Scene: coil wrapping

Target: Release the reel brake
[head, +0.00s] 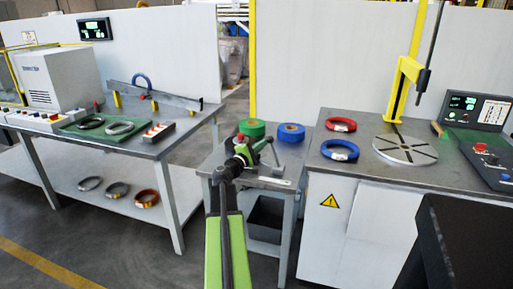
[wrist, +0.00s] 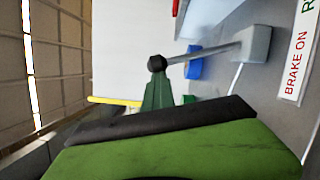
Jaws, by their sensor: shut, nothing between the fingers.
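The brake lever shows in the wrist view as a thin grey rod (wrist: 205,53) with a black knob (wrist: 157,63), rising from a grey block (wrist: 256,44). A white label (wrist: 296,60) beside the block reads "BRAKE ON"; a second, green word is cut off. In the head view the block (head: 279,171) stands on the small middle table (head: 236,163). My gripper (head: 262,144) is shut and empty, its green tip close to the knob. Its green and black finger fills the lower wrist view (wrist: 165,125). I cannot tell whether tip and knob touch.
A green roll (head: 252,128) and a blue roll (head: 291,132) stand behind the lever. On the right bench are red and blue coils (head: 340,150), a slotted disc (head: 405,149) and a yellow post (head: 402,85). A left bench (head: 150,148) holds more coils and a machine.

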